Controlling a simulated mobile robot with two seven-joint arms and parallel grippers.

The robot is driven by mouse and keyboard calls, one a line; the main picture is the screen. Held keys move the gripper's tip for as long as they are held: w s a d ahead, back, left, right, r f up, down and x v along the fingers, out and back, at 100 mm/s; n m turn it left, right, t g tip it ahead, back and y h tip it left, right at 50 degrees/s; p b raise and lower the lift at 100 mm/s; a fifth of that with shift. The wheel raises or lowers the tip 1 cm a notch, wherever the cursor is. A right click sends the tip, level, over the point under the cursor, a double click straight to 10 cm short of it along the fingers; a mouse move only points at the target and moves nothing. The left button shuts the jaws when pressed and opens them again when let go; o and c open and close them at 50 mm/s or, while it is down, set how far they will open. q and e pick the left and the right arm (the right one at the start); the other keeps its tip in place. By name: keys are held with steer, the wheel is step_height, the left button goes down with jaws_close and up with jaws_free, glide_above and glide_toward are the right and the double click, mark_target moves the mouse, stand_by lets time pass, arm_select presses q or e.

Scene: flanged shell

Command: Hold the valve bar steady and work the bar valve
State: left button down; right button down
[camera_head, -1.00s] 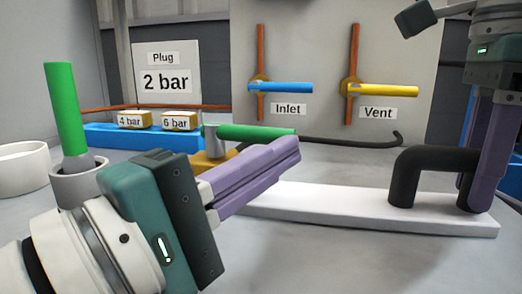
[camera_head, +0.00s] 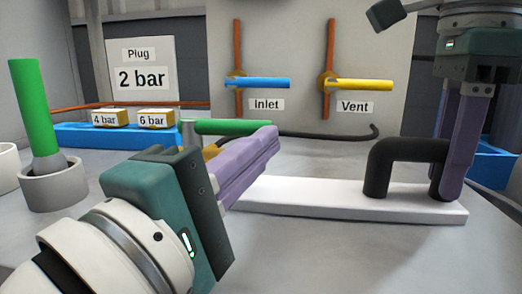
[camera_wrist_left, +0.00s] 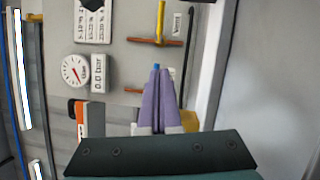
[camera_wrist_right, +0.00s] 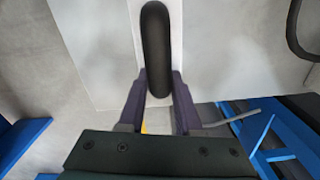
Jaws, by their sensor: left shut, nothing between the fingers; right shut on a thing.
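The valve bar is a long white bar (camera_head: 330,200) lying across the bench, with a black arched handle (camera_head: 385,155) at its right end. My right gripper (camera_head: 447,190) points down and is shut on the handle's right leg; the handle also shows between its fingers in the right wrist view (camera_wrist_right: 154,50). The bar valve has a green lever (camera_head: 225,126) lying level to the right; its yellow body is mostly hidden behind my left gripper. My left gripper (camera_head: 272,138) is shut and empty, its tips near the lever's right end. I cannot tell whether they touch.
A green-handled plug (camera_head: 32,105) stands in a white cup (camera_head: 55,188) at left. A blue tray (camera_head: 80,136) holds weights marked 4 bar and 6 bar. Blue Inlet (camera_head: 258,84) and yellow Vent (camera_head: 360,85) levers sit on the back panel. A gauge (camera_wrist_left: 75,70) reads beside "0.0 bar".

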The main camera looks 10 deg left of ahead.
arm_select(q)
steer(key=v, duration=1.2)
arm_select(e)
steer(key=c, duration=0.5)
jaws_free()
